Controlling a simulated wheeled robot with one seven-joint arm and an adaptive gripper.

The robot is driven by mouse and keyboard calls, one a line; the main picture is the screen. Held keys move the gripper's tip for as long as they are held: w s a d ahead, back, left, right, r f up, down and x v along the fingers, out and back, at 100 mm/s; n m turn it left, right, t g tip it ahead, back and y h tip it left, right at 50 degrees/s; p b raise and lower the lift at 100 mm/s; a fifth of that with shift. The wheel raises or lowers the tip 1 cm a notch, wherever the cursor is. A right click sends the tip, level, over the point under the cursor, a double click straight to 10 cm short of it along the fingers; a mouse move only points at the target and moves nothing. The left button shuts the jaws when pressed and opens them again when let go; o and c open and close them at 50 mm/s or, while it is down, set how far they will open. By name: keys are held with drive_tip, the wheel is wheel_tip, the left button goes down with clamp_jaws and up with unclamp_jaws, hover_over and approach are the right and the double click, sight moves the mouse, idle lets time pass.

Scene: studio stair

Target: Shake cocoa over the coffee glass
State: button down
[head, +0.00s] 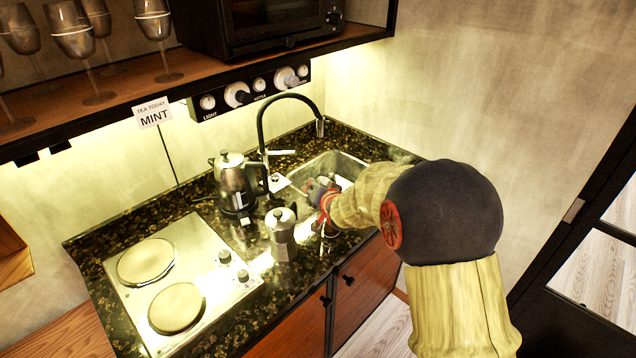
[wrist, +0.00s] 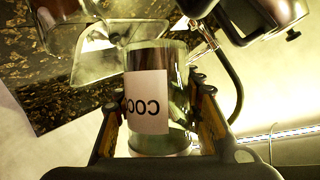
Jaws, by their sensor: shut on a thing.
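My gripper (wrist: 155,92) is shut on a clear glass cocoa shaker (wrist: 180,105) with a white label showing part of the word cocoa. The label letters are upside down in the wrist view, as is the kettle, so the shaker looks roughly upright. In the head view my gripper (head: 320,190) is by the near left edge of the sink, and my arm covers much of that area. I cannot clearly make out the coffee glass; a faint clear shape near my wrist in the head view is too small to tell.
A steel kettle (head: 232,182) and moka pot (head: 281,236) stand left of my gripper. The sink (head: 348,162) with its black tap (head: 262,125) lies behind. A two-plate hob (head: 186,272) is further left. A shelf (head: 160,82) with wine glasses (head: 74,38) hangs above.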

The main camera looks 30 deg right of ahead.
drive_tip(key=shift+w+a+f+m+t+y+p, duration=0.1)
drive_tip(key=shift+a+f+m+t+y+p, duration=0.25)
drive_tip(key=shift+m+y+p, duration=1.2)
drive_tip(key=shift+s+a+f+m+t+y+p, duration=0.15)
drive_tip(key=shift+m+t+y+p, duration=0.35)
drive_tip(key=shift+m+p, duration=1.15)
drive_tip(key=shift+w+a+f+m+t+y+p, duration=0.25)
drive_tip(key=shift+m+y+p, duration=0.7)
drive_tip(key=shift+p, duration=1.45)
drive_tip(key=shift+s+d, duration=0.1)
drive_tip(key=shift+d, duration=0.05)
drive_tip(key=shift+n, duration=0.25)
